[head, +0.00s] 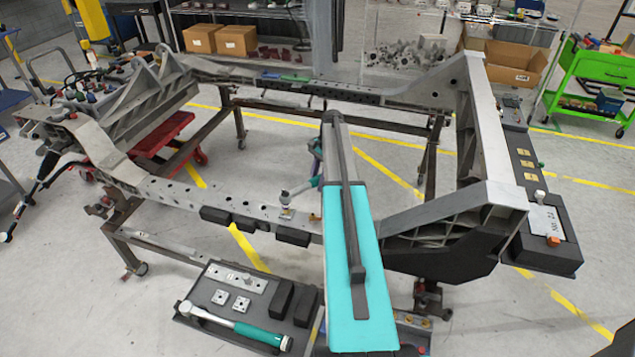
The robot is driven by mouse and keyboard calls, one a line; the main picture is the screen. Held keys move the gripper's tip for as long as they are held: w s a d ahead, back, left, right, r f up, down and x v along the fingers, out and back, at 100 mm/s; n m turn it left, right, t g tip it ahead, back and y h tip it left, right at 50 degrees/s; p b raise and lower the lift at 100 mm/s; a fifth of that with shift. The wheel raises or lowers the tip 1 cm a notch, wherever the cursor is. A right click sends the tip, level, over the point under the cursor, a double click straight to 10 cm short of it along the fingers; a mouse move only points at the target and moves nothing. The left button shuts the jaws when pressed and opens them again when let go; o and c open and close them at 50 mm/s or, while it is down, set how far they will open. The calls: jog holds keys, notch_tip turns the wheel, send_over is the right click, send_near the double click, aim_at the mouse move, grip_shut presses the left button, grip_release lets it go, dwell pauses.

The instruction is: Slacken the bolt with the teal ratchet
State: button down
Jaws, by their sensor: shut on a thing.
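A small ratchet with a silver head (284,194) and a teal handle (315,182) is at the near rail of the chassis. Its head is over a small light block (286,213) on the rail, where the bolt would be hidden under it; I cannot tell how well it is seated. My gripper (317,168) is at the handle end, shut on the ratchet, and mostly hidden behind my own teal and grey arm. A longer wrench (235,325) with a silver head and teal-green grip lies on the dark tray (190,322) at the lower left.
The grey chassis frame (165,195) stands on a brown wheeled stand (115,238). Black blocks (292,236) hang along the near rail. The tray also holds metal plates (236,277) and black blocks (282,299). A green cart (597,72) stands far right. The floor inside the frame is mostly open.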

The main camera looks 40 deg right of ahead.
jog(key=shift+r, duration=0.4)
dwell(0.4)
jog(key=shift+r+p, duration=1.3)
jog(key=shift+r, duration=1.05)
